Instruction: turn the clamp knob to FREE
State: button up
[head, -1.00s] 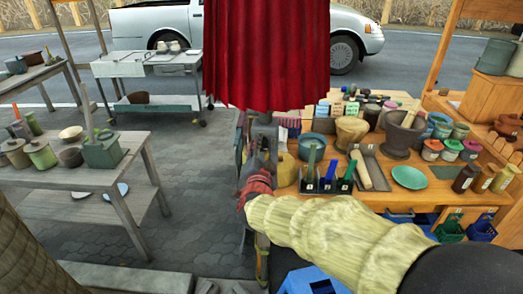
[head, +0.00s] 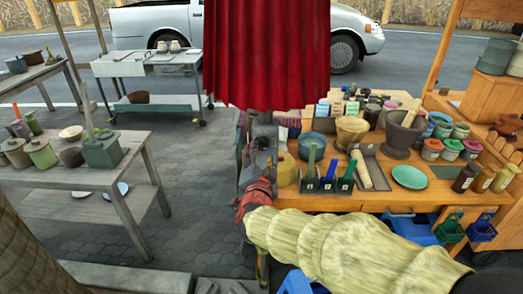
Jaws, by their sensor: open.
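My gripper (head: 263,122) is at the left end of the wooden table, just below the red curtain. It is the dark grey end beyond the red cuff (head: 256,192) and the straw-coloured sleeve (head: 350,243) of my arm. It points away from me, and its fingers are small and partly lost against the cloth and clutter behind. I see nothing held in it. I cannot make out the clamp knob or any FREE mark in this view. My gripper and arm cover part of the table's left end.
The wooden table (head: 400,200) holds a rack of tools (head: 327,184), a mortar (head: 402,132), a teal plate (head: 410,177) and several jars. A red curtain (head: 266,50) hangs above its left end. A grey bench (head: 65,180) stands left, with clear paving between.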

jog(key=s, duration=0.8)
jog(key=shift+s+a+r, duration=0.15)
jog(key=shift+s+r, duration=0.1)
jog(key=shift+r, duration=0.15)
